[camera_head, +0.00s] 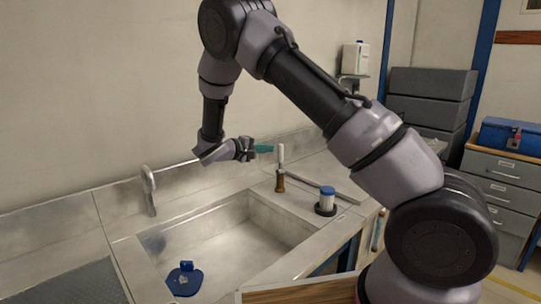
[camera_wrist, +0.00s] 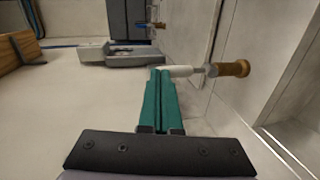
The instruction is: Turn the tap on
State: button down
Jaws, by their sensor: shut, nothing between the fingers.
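A tap lever with a white handle (camera_head: 281,153) on a brass base (camera_head: 280,182) stands upright at the back rim of the metal sink (camera_head: 235,205). A grey curved spout (camera_head: 149,188) stands further left along the sink. My gripper (camera_head: 267,148) is shut and empty, its green fingers just left of the upper white handle. In the wrist view, the finger tips (camera_wrist: 161,71) meet or overlap the end of the white handle (camera_wrist: 182,72), with the brass base (camera_wrist: 234,68) to the right. I cannot tell if they touch.
A blue-capped white cylinder (camera_head: 326,199) stands on the counter to the right of the lever. A blue object (camera_head: 184,279) lies at the sink's front left. The wall (camera_head: 100,90) rises close behind the counter. Grey boxes (camera_head: 432,83) and a blue toolbox (camera_head: 511,135) are at right.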

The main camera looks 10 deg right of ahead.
aim_at(280, 159)
jog(key=w+a+f+n+t, duration=0.2)
jog(key=a+f+n+t, duration=0.1)
jog(key=a, duration=0.5)
jog(key=shift+w+f+t+y, duration=0.2)
jog(key=shift+f+t+y, duration=0.2)
jog(key=shift+f+t, duration=0.55)
jog(key=shift+d, duration=0.1)
jog(key=w+d, duration=0.5)
jog(key=d, duration=0.5)
jog(key=shift+w+d, duration=0.15)
jog(key=shift+d, duration=0.05)
